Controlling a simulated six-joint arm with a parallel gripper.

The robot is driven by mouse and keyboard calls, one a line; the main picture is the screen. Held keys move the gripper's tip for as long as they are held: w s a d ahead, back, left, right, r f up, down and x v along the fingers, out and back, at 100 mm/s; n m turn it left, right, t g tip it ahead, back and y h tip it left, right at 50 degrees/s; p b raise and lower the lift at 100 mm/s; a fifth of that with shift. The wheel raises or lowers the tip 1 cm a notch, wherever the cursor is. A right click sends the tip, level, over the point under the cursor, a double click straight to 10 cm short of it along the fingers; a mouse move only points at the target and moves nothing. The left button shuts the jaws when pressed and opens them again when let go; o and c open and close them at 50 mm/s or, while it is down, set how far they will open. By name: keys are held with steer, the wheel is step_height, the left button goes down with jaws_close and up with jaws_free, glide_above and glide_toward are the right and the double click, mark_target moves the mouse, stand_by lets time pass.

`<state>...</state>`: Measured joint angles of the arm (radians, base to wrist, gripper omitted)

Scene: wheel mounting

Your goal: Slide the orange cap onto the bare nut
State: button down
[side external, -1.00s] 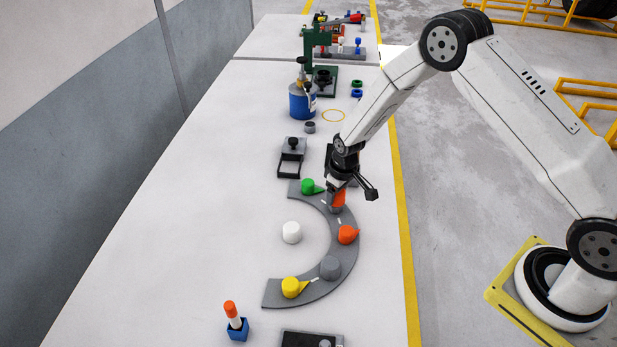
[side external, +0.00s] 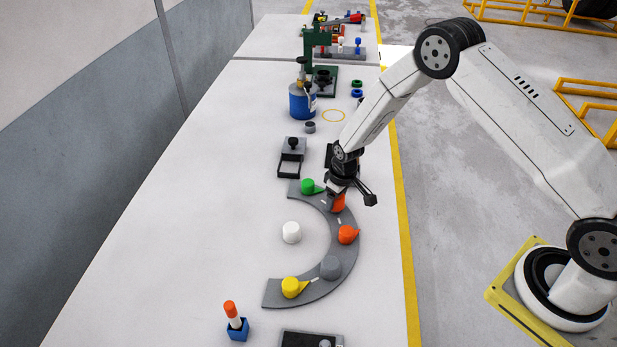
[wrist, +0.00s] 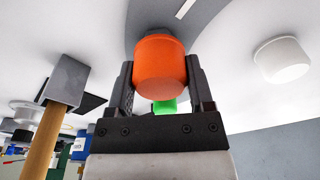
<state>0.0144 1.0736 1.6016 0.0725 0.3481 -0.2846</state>
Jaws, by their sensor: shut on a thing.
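The orange cap (wrist: 160,66) sits between the two fingers of my gripper (wrist: 160,88), which is shut on it. In the side view the held cap (side external: 339,203) is over the grey curved strip (side external: 350,215), between the green cap (side external: 307,186) and another orange cap with a pointer (side external: 347,234). My gripper (side external: 337,193) is directly above it. In the wrist view a little grey shows at the cap's far end, probably the bare nut. The held cap hides most of it, so I cannot tell how far the cap is on.
A grey cap (side external: 330,267) and a yellow cap (side external: 292,287) stand along the strip. A white cap (side external: 291,232) stands inside the curve. A wooden-handled hammer (wrist: 65,82) is left in the wrist view.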

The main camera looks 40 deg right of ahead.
steer(key=shift+f, duration=0.95)
stand_by(0.3)
jaws_free()
steer(key=shift+r, duration=0.1)
steer(key=shift+s+d+r, duration=0.1)
steer(key=shift+s+r, duration=0.1)
steer(key=shift+r, duration=1.55)
steer(key=shift+s+r, duration=0.2)
steer(key=shift+r, duration=1.85)
steer(key=shift+s+r, duration=0.1)
